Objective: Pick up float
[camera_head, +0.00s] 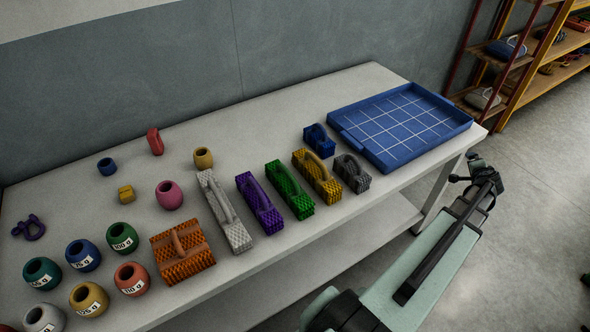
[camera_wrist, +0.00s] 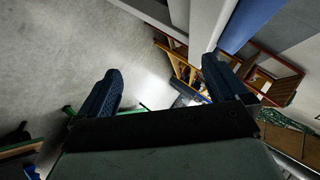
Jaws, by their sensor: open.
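Several barrel-shaped pieces that look like floats stand at the left of the table in the head view. Labelled ones include a green one (camera_head: 122,238), a dark blue one (camera_head: 83,255), a teal one (camera_head: 42,273), a red-orange one (camera_head: 132,278), a yellow one (camera_head: 89,299) and a grey one (camera_head: 44,319), cut by the frame edge. Unlabelled are a pink one (camera_head: 169,195), an ochre one (camera_head: 203,158) and a small blue one (camera_head: 106,167). My gripper (camera_head: 474,172) is off the table's right end, far from them. Its fingers are apart and empty in the wrist view (camera_wrist: 163,85).
Handled, ridged blocks cross the table's middle, from an orange one (camera_head: 182,253) to a dark grey one (camera_head: 352,173). A blue gridded tray (camera_head: 335,120) sits at the right end. A purple shackle (camera_head: 29,228) lies far left. Shelving (camera_head: 515,75) stands beyond.

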